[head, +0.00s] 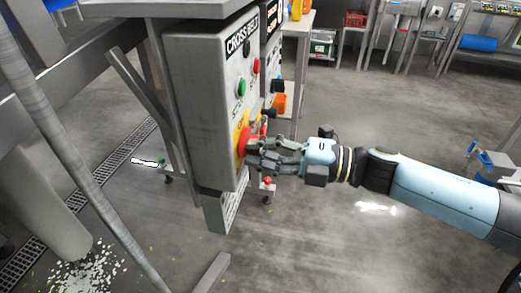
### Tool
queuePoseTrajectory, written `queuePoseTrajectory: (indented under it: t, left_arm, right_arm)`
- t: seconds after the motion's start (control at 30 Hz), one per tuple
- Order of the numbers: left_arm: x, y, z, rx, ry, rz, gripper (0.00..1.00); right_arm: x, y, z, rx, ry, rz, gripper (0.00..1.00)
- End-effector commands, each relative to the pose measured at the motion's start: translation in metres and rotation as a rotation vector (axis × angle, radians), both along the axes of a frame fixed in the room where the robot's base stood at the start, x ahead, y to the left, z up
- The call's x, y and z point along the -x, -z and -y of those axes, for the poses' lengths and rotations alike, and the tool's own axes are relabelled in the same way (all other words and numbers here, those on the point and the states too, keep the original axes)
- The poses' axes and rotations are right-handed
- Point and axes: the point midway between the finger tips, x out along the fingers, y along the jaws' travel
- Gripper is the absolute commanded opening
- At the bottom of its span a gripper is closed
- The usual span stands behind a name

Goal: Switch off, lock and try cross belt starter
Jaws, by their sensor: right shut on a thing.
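The cross belt starter (206,110) is a grey box labelled CROSS BELT, mounted under a metal table in the middle of the head view. Its front carries a green button (241,88), a red button (256,66) and a black knob near the top. Low on the front is a red rotary handle (244,140) on a yellow plate. My right gripper (256,152) reaches in from the right and is shut at the red handle, its fingers hiding part of it. A red item shows just behind the fingers; I cannot tell what it is. My left gripper is not in view.
A second control box (271,50) stands just behind the starter, with an orange item (280,104) near it. A slanted grey pole (75,150) and a floor drain are at left. Benches with a red crate (356,19) line the back. Floor at right is mostly clear.

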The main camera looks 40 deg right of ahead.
Motion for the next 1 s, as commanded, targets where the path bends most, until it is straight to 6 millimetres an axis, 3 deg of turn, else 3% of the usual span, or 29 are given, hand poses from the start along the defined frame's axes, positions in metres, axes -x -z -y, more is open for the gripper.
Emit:
queuePoseTrajectory:
  t: [0.2,0.23,0.4,0.77,1.0]
  left_arm:
    - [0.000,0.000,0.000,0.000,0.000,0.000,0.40]
    - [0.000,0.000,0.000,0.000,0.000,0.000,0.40]
    - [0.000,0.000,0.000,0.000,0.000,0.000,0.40]
    - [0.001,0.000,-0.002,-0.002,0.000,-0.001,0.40]
    - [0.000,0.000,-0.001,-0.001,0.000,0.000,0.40]
  right_arm:
    - [0.001,0.002,0.000,0.004,0.000,-0.002,0.00]
    - [0.001,0.002,0.000,0.004,-0.001,-0.002,0.16]
    - [0.001,0.001,0.000,0.003,0.000,-0.002,0.35]
    - [0.007,0.001,0.006,0.004,-0.002,-0.003,0.35]
    - [0.046,0.002,0.038,0.005,-0.004,-0.008,0.35]
